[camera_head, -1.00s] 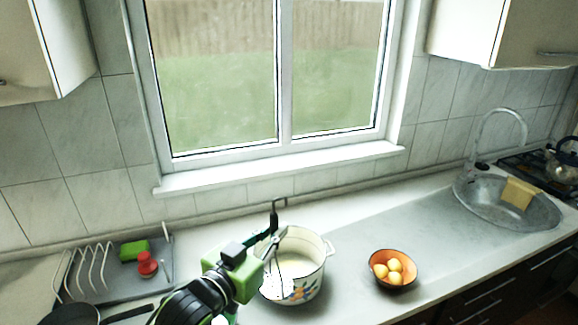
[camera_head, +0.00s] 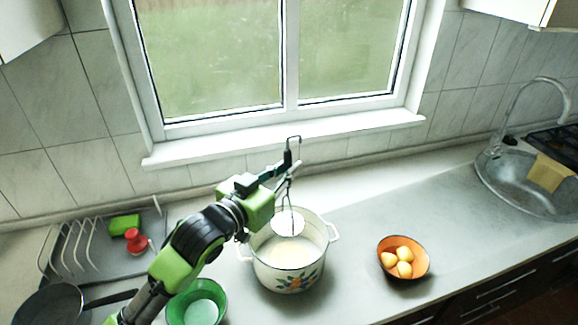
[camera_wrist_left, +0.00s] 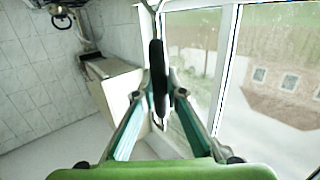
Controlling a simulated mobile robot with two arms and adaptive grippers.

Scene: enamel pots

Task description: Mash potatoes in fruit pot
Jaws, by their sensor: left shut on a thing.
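The white enamel pot with a fruit design (camera_head: 292,278) stands on the counter below the window, with pale mash (camera_head: 288,254) in it. My left gripper (camera_head: 290,166) is shut on the dark handle of a masher (camera_head: 288,222) and holds it upright above the pot. The masher's round plate hangs over the pot opening, seemingly above the mash. In the left wrist view the dark handle (camera_wrist_left: 158,75) sits between the fingertips. Several yellow potatoes (camera_head: 404,254) lie in an orange bowl (camera_head: 384,272) to the right. My right gripper is not in view.
A green bowl (camera_head: 180,312) stands left of the pot, below my arm. A dish rack (camera_head: 85,240) with a green sponge (camera_head: 124,225) and red brush (camera_head: 136,241), and a dark pan (camera_head: 52,306), are at left. The sink (camera_head: 520,180) is at right. Counter between orange bowl and sink is clear.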

